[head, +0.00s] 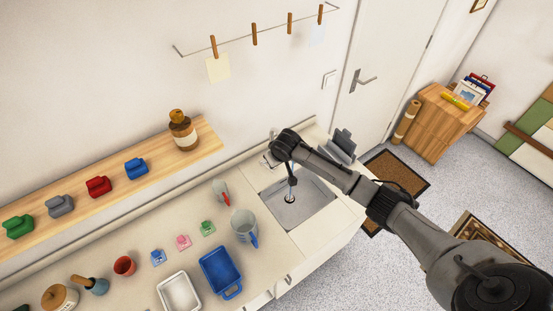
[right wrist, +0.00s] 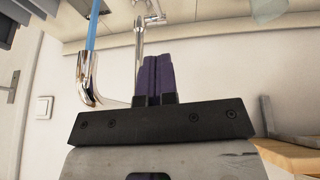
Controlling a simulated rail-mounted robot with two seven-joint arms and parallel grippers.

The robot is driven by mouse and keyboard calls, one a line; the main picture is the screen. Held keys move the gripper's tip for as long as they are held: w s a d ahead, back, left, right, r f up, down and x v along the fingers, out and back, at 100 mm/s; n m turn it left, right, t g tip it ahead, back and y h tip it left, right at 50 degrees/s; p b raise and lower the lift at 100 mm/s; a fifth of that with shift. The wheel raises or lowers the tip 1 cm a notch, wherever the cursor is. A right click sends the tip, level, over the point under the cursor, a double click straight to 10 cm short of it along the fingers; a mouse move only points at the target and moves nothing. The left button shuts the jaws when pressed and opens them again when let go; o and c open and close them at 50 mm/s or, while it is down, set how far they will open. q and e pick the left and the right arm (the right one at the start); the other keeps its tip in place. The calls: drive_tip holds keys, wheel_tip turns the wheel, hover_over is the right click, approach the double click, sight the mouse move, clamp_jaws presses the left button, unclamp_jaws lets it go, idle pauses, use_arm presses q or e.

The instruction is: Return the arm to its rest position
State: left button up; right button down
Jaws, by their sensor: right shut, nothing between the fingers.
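My right arm (head: 330,172) comes in from the lower right of the head view and reaches over the sink (head: 312,207) to the back of the counter. Its dark end hangs by the tap; the fingertips are hard to make out there. In the right wrist view my right gripper (right wrist: 153,78) has its dark purple fingers pressed together, with nothing between them. A chrome tap spout (right wrist: 86,82) is just left of the fingers, apart from them. A blue stream (right wrist: 92,28), looking like running water, comes from the spout. My left gripper is not in view.
A glass jug (head: 244,226), a blue tub (head: 220,271) and a white tray (head: 180,292) stand on the counter left of the sink. A wooden shelf (head: 70,218) holds several coloured items and a brown bottle (head: 183,132). A grey rack (head: 342,144) stands right of my wrist.

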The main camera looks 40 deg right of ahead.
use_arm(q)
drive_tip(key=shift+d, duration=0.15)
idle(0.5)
